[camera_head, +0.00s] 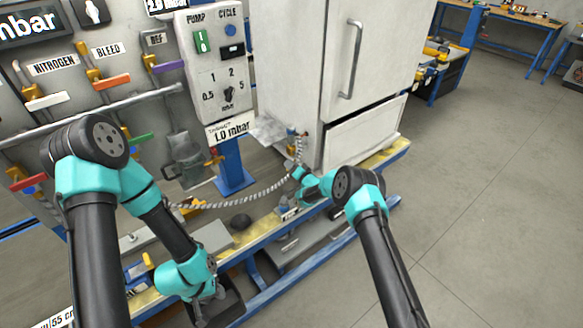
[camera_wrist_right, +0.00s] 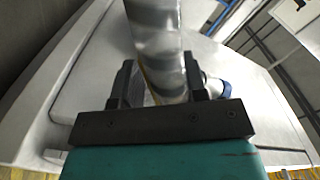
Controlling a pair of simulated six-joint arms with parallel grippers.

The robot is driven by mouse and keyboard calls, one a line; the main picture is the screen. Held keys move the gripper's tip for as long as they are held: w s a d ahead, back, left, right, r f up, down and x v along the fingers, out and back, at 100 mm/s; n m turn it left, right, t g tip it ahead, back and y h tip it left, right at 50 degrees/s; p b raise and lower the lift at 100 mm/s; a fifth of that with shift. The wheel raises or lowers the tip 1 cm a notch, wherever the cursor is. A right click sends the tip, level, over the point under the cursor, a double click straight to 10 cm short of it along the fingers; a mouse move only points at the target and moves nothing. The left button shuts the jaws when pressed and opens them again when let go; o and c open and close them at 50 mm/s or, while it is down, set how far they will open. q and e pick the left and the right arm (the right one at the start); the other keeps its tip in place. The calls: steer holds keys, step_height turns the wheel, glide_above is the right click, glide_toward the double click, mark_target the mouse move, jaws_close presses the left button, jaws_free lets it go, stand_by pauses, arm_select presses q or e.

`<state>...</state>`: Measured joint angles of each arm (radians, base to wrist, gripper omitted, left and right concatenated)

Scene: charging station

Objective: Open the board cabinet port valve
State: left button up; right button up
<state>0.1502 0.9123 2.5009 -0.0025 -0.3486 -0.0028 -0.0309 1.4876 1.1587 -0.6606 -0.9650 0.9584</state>
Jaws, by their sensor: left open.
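The board (camera_head: 130,65) carries several lever valves: a white handle (camera_head: 47,101) under NITROGEN, an orange one (camera_head: 111,82) by BLEED, a purple one (camera_head: 168,66) by REF, and green and red-orange ones lower down. I cannot tell which is the cabinet port valve; a small orange valve (camera_head: 212,160) sits below the 1.0 mbar display. A ribbed metal hose (camera_head: 235,201) runs to a fitting beside the white cabinet (camera_head: 300,50). My right gripper (camera_head: 297,176) is shut around the hose, also filling the wrist view (camera_wrist_right: 160,50). My left gripper (camera_head: 203,313) is low, open, mostly hidden by its arm.
The cabinet has a vertical handle (camera_head: 351,60) and a lower panel (camera_head: 360,132). A blue-framed bench edge (camera_head: 285,285) runs below both arms. Clear grey floor (camera_head: 490,200) is at the right.

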steer(key=shift+o, duration=0.7)
steer(key=shift+s, duration=0.1)
steer(key=v, duration=1.7)
steer(key=shift+d, duration=0.2)
